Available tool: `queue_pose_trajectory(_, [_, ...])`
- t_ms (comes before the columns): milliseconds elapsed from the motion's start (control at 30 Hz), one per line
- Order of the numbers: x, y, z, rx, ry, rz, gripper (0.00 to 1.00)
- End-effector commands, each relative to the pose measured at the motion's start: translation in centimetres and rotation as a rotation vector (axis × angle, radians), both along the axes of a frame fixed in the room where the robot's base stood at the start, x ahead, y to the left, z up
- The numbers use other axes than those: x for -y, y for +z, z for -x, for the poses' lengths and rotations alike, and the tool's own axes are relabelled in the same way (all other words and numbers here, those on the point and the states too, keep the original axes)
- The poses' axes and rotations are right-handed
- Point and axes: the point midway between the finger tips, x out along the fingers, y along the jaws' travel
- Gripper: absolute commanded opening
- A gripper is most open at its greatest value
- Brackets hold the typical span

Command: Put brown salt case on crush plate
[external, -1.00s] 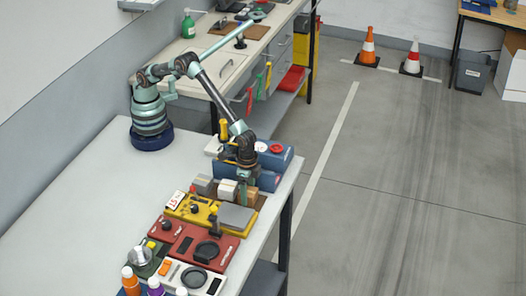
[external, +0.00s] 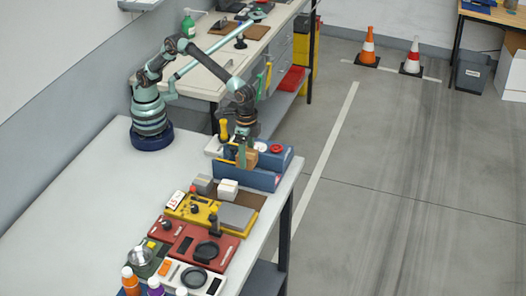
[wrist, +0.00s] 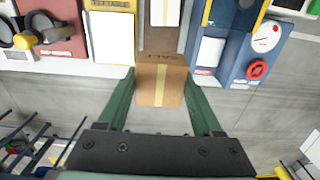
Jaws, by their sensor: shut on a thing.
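My gripper (external: 245,155) is shut on the brown salt case (wrist: 161,82), a small carton with a pale tape stripe and dark lettering. In the wrist view the case sits between the green fingers. In the external view the case (external: 251,159) is held above the bench, in front of the blue bins. Which fixture is the crush plate is not labelled legibly. A yellow device (external: 196,208) with a flat grey plate (external: 236,217) stands nearer the camera than my gripper, apart from the case.
A white case (external: 228,189) stands on a brown mat (external: 250,199) beside the yellow device. A blue bin (external: 262,181) lies under my gripper. A red device (external: 190,242) and a white scale (external: 217,283) stand farther forward. The bench's left part is clear.

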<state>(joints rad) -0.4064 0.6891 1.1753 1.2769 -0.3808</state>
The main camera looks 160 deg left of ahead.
Motion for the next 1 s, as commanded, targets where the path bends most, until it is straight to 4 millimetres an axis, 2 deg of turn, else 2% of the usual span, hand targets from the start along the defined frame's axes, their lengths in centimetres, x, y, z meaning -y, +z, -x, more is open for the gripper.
queue_pose_trajectory(33, [0.0, 1.1, -0.1, 0.005, 0.000, -0.002, 0.05])
queue_pose_trajectory(200, [0.0, 3.3, 0.0, 0.002, 0.001, -0.001, 0.05])
queue_pose_trajectory(333, [-0.3, 4.2, 0.2, 0.000, 0.042, 0.000, 0.05])
queue_pose_trajectory(433, [-1.0, 4.6, 0.7, 0.001, 0.149, 0.000, 0.05])
queue_pose_trajectory(1000, [-7.1, 6.3, 6.4, 0.002, 1.281, 0.000, 0.05])
